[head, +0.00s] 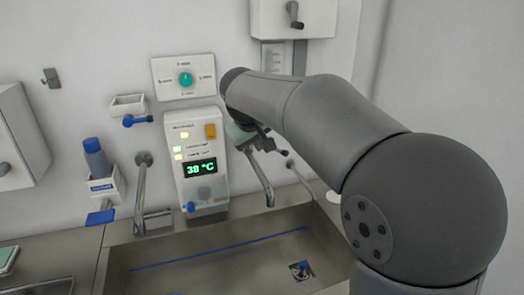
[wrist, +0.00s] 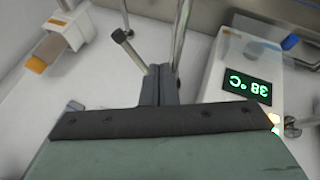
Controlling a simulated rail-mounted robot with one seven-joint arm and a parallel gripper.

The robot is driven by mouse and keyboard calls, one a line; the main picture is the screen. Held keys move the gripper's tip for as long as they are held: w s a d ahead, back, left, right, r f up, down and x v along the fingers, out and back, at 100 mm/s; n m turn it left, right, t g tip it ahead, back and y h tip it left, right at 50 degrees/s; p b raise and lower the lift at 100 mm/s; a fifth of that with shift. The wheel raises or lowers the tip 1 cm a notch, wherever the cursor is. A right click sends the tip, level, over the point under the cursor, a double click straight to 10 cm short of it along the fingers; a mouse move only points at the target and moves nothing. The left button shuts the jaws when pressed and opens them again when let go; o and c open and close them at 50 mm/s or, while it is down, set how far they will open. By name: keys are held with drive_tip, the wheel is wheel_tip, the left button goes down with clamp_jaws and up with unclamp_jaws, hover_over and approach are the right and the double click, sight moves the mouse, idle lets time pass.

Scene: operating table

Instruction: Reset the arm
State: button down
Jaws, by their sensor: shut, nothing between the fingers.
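My arm reaches in from the right in the head view. My gripper (head: 264,142) is partly hidden by my wrist and sits just right of the white control panel (head: 215,165), near a metal faucet (head: 258,172). In the wrist view the two dark fingers of my gripper (wrist: 160,82) are together with nothing between them. A metal tube passes behind the fingertips there; I cannot tell whether they touch it. The panel's green display (wrist: 248,88) reads 38 °C and appears upside down in the wrist view.
A steel sink (head: 215,262) lies below, with a drain (head: 301,270). A dial plate (head: 165,85) is above the panel. A wall box (head: 320,15) hangs at top right.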

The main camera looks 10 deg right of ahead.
drive_tip(key=d+v, duration=0.1)
drive_tip(key=v, duration=0.5)
drive_tip(key=s+d+f+m+g+y, duration=0.1)
drive_tip(key=s+d+f+m+g, duration=0.1)
drive_tip(key=s+f, duration=1)
drive_tip(key=s+d+f+m+g+y, duration=0.1)
drive_tip(key=s+d+f, duration=0.5)
drive_tip(key=s+f, duration=0.6)
drive_tip(key=s+m+g, duration=0.1)
drive_tip(key=s+g, duration=0.1)
drive_tip(key=s, duration=0.3)
drive_tip(key=shift+s+d+f+m+g+y+b, duration=0.2)
drive_tip(key=shift+s+d+m+g+y+b, duration=0.1)
drive_tip(key=shift+d+m+g, duration=0.1)
